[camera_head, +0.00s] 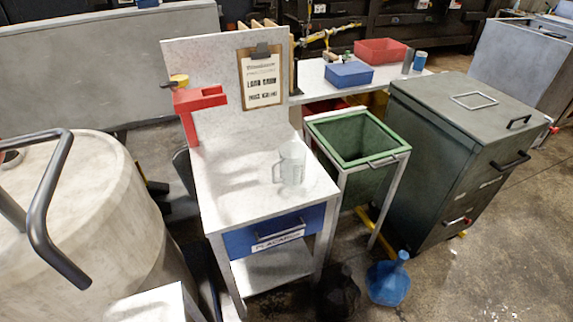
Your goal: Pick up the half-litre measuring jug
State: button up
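The measuring jug (292,165) is clear and see-through. It stands upright on the pale worktop (236,192) of a small bench, near its front right edge. Its handle is on the left side. Any volume marks on it are too small to read. My gripper is not in this view, so its place relative to the jug is hidden.
A red bracket (199,99) stands at the worktop's back left, before a back panel with a clipboard (261,80). A green open bin (352,138) adjoins on the right. A blue drawer (275,234) is below. A blue jug-like container (388,283) sits on the floor.

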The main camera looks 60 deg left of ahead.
aim_at(292, 155)
jog(key=i+u, duration=0.15)
jog(key=u, duration=0.25)
jog(key=i+u, duration=0.2)
jog(key=u, duration=0.2)
jog(key=i+u, duration=0.15)
jog(key=u, duration=0.25)
jog(key=i+j+u, duration=0.1)
jog(key=u, duration=0.25)
jog(key=i+u, duration=0.5)
jog(key=u, duration=0.25)
